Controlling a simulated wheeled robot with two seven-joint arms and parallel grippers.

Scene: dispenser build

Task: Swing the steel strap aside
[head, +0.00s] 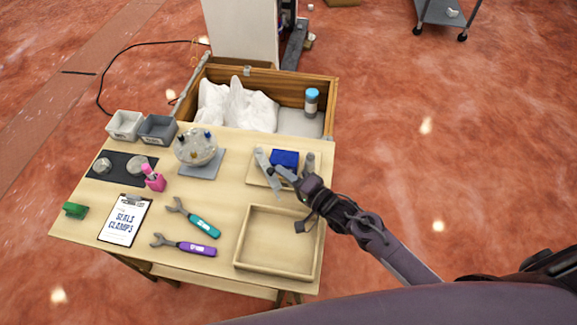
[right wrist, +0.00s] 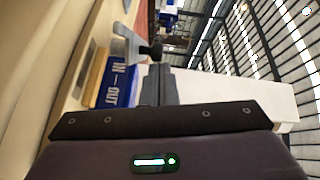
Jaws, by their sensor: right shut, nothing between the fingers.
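The grey steel strap (head: 264,160) stands at the left side of a blue block (head: 286,157) on a small wooden board at the table's back right. My right gripper (head: 281,172) is shut and empty, with its tips close in front of the block and beside the strap. I cannot tell whether they touch the strap. In the right wrist view the shut fingers (right wrist: 158,85) are beside the blue block (right wrist: 122,84), marked "IN – OUT". A grey flat piece (right wrist: 130,40), likely the strap, shows beyond, near a dark rounded tip. My left gripper is not in view.
An empty wooden tray (head: 240,255) lies in front of my right gripper. A teal wrench (head: 200,222) and a purple wrench (head: 190,245) lie to its left. An open crate (head: 325,95) is behind the table.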

